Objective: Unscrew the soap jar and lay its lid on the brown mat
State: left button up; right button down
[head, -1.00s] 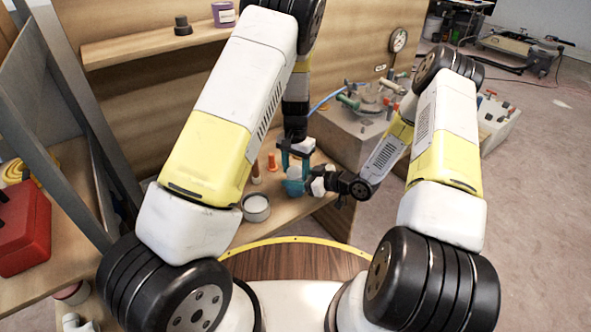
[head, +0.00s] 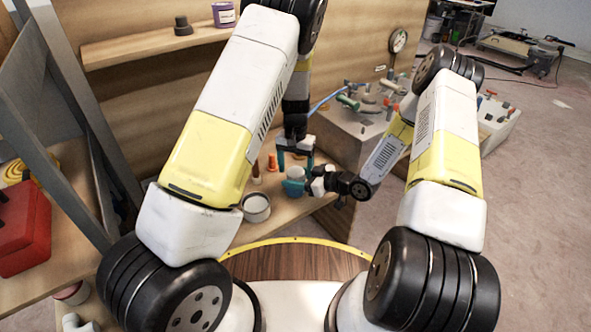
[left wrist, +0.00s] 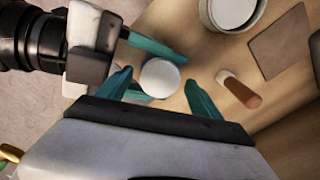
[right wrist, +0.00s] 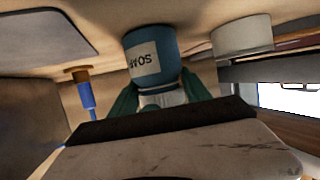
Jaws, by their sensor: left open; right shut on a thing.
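The soap jar (right wrist: 152,52) is teal with a white SOAP label, shown upside down in the right wrist view. It also shows in the head view (head: 293,187). My right gripper (right wrist: 160,100) is shut on the jar from the side. The round white lid (left wrist: 160,77) sits on top of the jar; I cannot tell how tightly it is screwed. My left gripper (left wrist: 160,88) points down over the jar, open, with its teal fingers apart on either side of the lid. The brown mat (left wrist: 281,42) lies bare on the wooden surface in the left wrist view.
A grey-white pot (head: 256,208) stands near the jar and also shows in the left wrist view (left wrist: 232,12). A red toolbox (head: 24,225) is far left.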

pick_arm(q)
notch_tip(320, 180, up, 4)
jog(key=shift+r, duration=0.1)
jog(key=shift+c, duration=0.4)
pick_arm(e)
jog(key=shift+s+f, duration=0.1)
jog(key=shift+f, duration=0.05)
pick_arm(q)
notch_tip(320, 180, up, 3)
jog(key=shift+r+m, duration=0.1)
jog(key=shift+m, duration=1)
jog(key=shift+f, duration=3.95)
pick_arm(e)
jog(key=shift+d, duration=0.1)
pick_arm(q)
jog(key=c, duration=1.4)
jog(key=n, duration=0.3)
jog(key=shift+c, duration=0.2)
